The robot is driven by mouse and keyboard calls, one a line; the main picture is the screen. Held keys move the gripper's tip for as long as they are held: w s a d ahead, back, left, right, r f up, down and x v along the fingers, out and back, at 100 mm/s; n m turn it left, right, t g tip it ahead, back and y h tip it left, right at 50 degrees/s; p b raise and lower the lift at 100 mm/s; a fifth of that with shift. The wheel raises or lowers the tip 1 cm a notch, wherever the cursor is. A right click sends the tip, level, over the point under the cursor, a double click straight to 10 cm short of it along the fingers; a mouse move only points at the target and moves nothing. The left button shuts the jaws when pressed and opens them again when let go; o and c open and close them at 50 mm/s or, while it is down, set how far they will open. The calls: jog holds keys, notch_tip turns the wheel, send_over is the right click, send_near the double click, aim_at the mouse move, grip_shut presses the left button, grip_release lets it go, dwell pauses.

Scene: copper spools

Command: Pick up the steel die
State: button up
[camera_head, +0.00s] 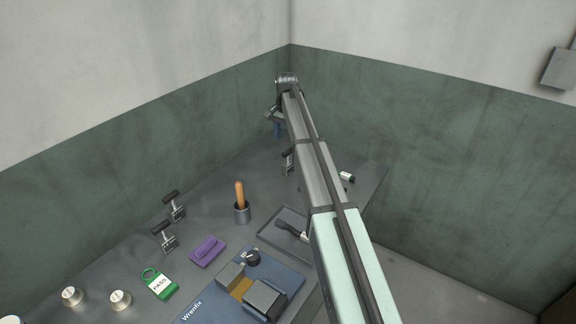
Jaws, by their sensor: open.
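My gripper (277,129) is at the far end of my arm, above the back of the grey bench near the corner of the walls. It is small in the view; its jaws are open, with no held object visible. I cannot tell for certain which thing is the steel die. Two short silver round pieces, one at the lower left (73,296) and one to its right (120,299), stand on the bench, far from my gripper. My arm hides part of the bench's right side.
A blue Wrenfix fixture (205,303) is at the front. A dark tray (268,238) holds a dark-handled tool (291,228). Toggle clamps (174,206) (165,238), a purple block (208,250), a green PASS tag (160,285) and a white-and-black cylinder (347,177) also occupy the bench.

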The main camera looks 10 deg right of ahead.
send_over(288, 163)
jog(key=f, duration=0.7)
jog(key=shift+w+a+f, duration=0.2)
jog(key=shift+w+a, duration=0.05)
jog(key=shift+a, duration=0.05)
jog(key=shift+w+d+f, duration=0.1)
jog(key=shift+d+f, duration=0.1)
jog(key=shift+f, duration=1.15)
jog(key=shift+d+f, duration=0.15)
jog(key=shift+f, duration=1.2)
grip_shut()
